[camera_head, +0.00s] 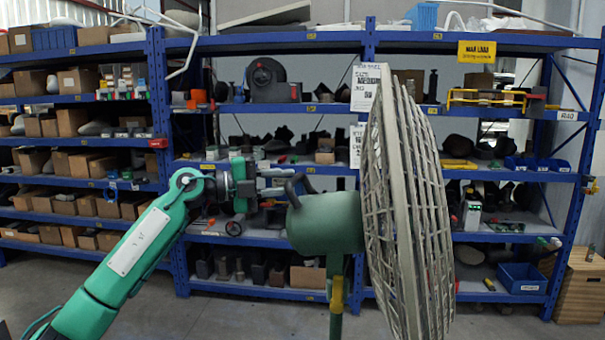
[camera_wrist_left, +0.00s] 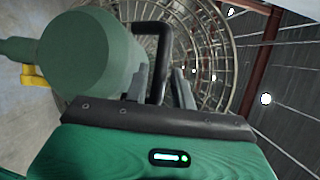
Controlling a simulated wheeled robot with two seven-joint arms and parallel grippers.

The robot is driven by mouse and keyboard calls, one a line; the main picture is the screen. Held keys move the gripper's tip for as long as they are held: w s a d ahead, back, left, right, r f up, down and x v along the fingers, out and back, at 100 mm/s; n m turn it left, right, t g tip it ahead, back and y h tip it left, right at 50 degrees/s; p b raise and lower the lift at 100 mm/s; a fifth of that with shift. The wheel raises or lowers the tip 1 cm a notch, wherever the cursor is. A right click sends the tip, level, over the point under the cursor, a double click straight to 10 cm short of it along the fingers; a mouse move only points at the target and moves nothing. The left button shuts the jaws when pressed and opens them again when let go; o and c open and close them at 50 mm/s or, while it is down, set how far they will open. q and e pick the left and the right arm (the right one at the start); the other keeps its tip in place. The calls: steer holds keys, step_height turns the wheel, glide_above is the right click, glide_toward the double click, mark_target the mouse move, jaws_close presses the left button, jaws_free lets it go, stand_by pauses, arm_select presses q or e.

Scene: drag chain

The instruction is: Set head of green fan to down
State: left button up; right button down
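The green fan's round motor housing (camera_head: 326,222) stands on a green post with a yellow part (camera_head: 337,294). Its wire grille (camera_head: 408,210) faces right and looks close to upright, its top leaning slightly left. A dark handle (camera_head: 304,183) rises from the housing. My left gripper (camera_head: 284,183) is level with the handle, just left of it. In the left wrist view, the housing (camera_wrist_left: 88,55) is at left and the black handle (camera_wrist_left: 152,32) appears between and beyond the two fingers (camera_wrist_left: 161,88), which are apart. Contact cannot be told. My right gripper is not in view.
Blue shelves (camera_head: 265,238) with boxes and parts span the background. A yellow sign (camera_head: 477,51) hangs at upper right. A wooden cabinet (camera_head: 580,288) stands at far right. The grey floor (camera_head: 250,318) in front of the shelves is clear.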

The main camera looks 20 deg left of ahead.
mark_target(302, 197)
arm_select(q)
steer(key=shift+p+x, duration=0.55)
steer(key=shift+x, duration=1.85)
jaws_close()
